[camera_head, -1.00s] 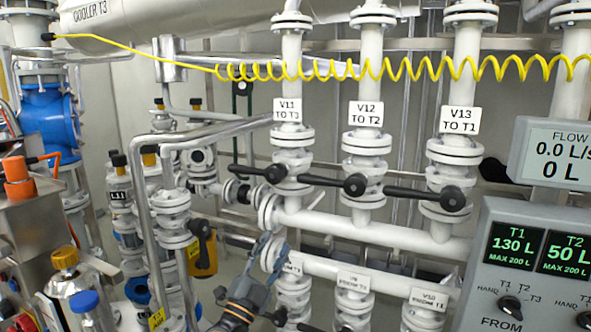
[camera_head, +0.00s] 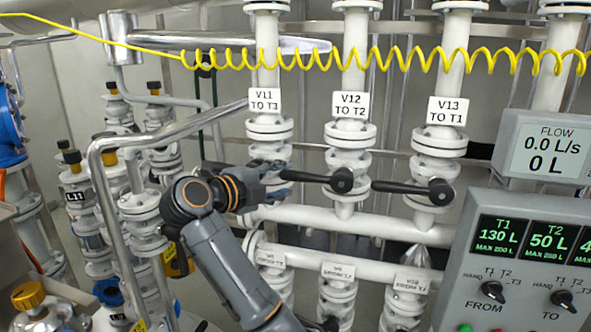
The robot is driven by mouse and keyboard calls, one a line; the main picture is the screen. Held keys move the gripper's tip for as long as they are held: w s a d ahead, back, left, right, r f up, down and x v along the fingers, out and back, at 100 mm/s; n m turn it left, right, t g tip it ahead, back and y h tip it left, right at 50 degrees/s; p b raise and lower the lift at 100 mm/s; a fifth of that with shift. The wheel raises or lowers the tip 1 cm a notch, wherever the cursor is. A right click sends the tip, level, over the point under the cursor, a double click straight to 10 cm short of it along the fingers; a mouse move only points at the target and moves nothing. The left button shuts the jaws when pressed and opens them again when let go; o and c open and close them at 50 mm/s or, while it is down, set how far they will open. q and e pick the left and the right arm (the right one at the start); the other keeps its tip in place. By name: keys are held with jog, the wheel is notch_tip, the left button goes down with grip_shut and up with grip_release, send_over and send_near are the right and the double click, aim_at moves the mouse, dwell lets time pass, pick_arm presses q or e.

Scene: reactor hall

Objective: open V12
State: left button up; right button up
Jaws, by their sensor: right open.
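The V12 valve (camera_head: 347,162) is a white flanged valve on a vertical pipe, under the label "V12 TO T2" (camera_head: 350,105). Its black lever (camera_head: 312,178) points left from a round black hub, roughly horizontal and across the pipe. My right gripper (camera_head: 279,180) is dark grey and open, in front of the V11 valve, at the left end of the V12 lever. Whether the fingers touch the lever or straddle it, I cannot tell. My arm and gripper hide V11's lever. My left gripper is not in view.
The V13 lever (camera_head: 402,187) also lies horizontal, just right of V12's hub. A yellow coiled hose (camera_head: 440,62) hangs across the pipes above the labels. The flow display (camera_head: 545,150) reads 0.0 L/s. A bent grey pipe (camera_head: 103,190) stands left of my arm.

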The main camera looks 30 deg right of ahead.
aim_at(293, 178)
jog(key=p+x, duration=0.1)
jog(key=x, duration=0.4)
jog(key=shift+d, duration=0.15)
grip_shut()
